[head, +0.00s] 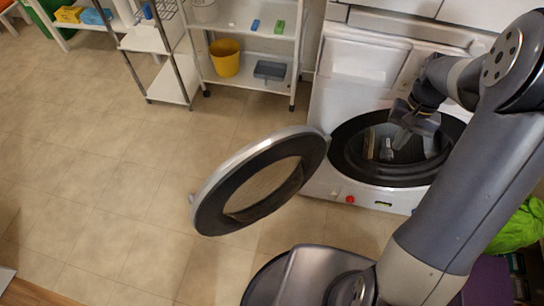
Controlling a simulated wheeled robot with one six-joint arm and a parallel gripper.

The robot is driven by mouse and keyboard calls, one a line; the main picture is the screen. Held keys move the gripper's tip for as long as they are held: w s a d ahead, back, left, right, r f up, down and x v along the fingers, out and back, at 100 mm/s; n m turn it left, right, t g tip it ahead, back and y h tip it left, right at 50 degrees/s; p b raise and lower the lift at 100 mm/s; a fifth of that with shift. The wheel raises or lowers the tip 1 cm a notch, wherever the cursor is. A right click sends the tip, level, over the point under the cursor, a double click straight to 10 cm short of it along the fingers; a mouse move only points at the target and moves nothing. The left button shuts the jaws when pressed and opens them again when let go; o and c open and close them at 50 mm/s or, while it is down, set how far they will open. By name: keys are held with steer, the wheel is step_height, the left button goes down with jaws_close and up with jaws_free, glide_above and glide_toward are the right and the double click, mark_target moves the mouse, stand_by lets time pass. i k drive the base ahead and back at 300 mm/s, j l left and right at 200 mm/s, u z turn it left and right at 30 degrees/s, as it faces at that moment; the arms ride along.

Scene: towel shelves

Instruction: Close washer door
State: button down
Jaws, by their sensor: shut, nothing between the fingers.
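The white washer (365,62) stands at the upper right in the head view. Its round door (218,184) is swung wide open to the left, with a grey rim and a dark inner ring. The dark drum opening (345,150) is uncovered. My gripper (398,143) is shut and empty, in front of or just inside the drum opening; I cannot tell the exact depth. It is well to the right of the door and apart from it. My arm hides the right part of the washer.
A white shelf rack (243,40) with a yellow bucket (225,57) and a grey box (269,70) stands left of the washer. A bright green cloth (516,228) lies at the right edge. The tiled floor (90,150) at left is clear.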

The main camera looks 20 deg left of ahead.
mark_target(207, 216)
steer(key=k+j+u, duration=0.1)
steer(key=u, duration=0.35)
steer(key=k+j+u, duration=0.15)
steer(key=u, duration=0.3)
steer(key=k+j+u, duration=0.2)
steer(key=u, duration=0.2)
